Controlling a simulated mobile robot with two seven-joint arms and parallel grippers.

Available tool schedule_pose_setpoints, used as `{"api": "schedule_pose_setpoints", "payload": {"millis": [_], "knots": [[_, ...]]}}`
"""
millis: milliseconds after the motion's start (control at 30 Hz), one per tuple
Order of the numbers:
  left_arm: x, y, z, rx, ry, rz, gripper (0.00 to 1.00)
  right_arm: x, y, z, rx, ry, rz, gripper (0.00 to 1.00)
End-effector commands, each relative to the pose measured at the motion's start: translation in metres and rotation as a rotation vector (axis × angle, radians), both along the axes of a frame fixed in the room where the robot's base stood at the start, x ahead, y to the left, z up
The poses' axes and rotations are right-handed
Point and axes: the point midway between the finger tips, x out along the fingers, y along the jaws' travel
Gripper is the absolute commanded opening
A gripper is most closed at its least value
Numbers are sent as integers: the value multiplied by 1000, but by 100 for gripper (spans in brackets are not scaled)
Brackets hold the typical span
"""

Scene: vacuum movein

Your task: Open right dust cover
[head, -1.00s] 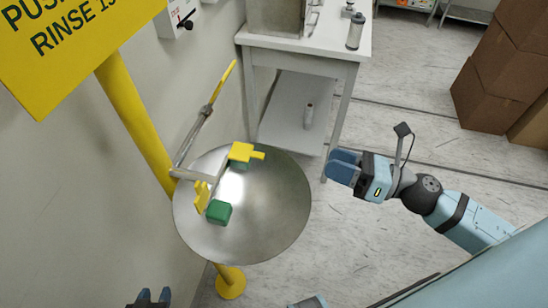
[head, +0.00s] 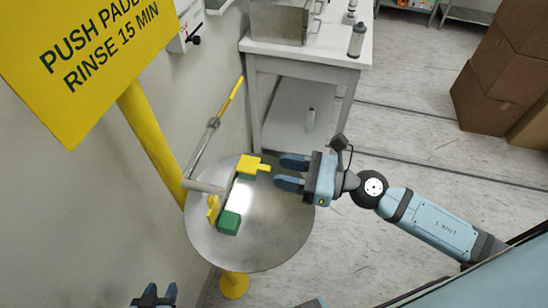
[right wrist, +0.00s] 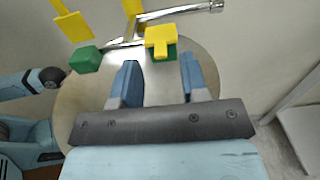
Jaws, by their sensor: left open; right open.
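The right dust cover is a yellow cap with a tab (head: 252,166), sitting on a green nozzle above the steel eyewash bowl (head: 285,240). In the right wrist view the yellow cap (right wrist: 160,38) covers most of its green nozzle. The other yellow cover (head: 213,207) stands flipped up beside its bare green nozzle (head: 229,222). My right gripper (head: 283,172) is open and empty over the bowl, its fingertips just right of the right cover's tab and apart from it. In the right wrist view the cover lies ahead, between the fingers' lines. My left gripper (head: 154,297) is open at the bottom edge.
A yellow post (head: 150,140) and sign (head: 85,60) stand left of the bowl by the wall. A metal arm with a yellow handle (head: 230,98) rises behind the nozzles. A white table (head: 310,52) stands behind. Boxes (head: 500,75) are far right.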

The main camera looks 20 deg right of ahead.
Motion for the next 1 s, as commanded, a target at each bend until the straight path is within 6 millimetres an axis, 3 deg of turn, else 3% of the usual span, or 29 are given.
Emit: {"api": "schedule_pose_setpoints", "payload": {"millis": [33, 200, 567, 733, 1000], "knots": [[1, 0, 9, -1, -3, 0, 43, 5, 7, 5, 3, -1, -1, 40], [2, 0, 17, -2, -9, 0, 43, 14, 20, 1, 1, -1, -1, 40], [2, -1, 16, -2, -6, -2, 43, 16, 24, -1, 1, 1, 0, 40], [1, -1, 14, -1, -2, -2, 43, 16, 24, -1, 1, 1, 0, 1], [1, -1, 16, -1, -2, -2, 43, 16, 23, 0, -3, 3, 0, 0]]}}
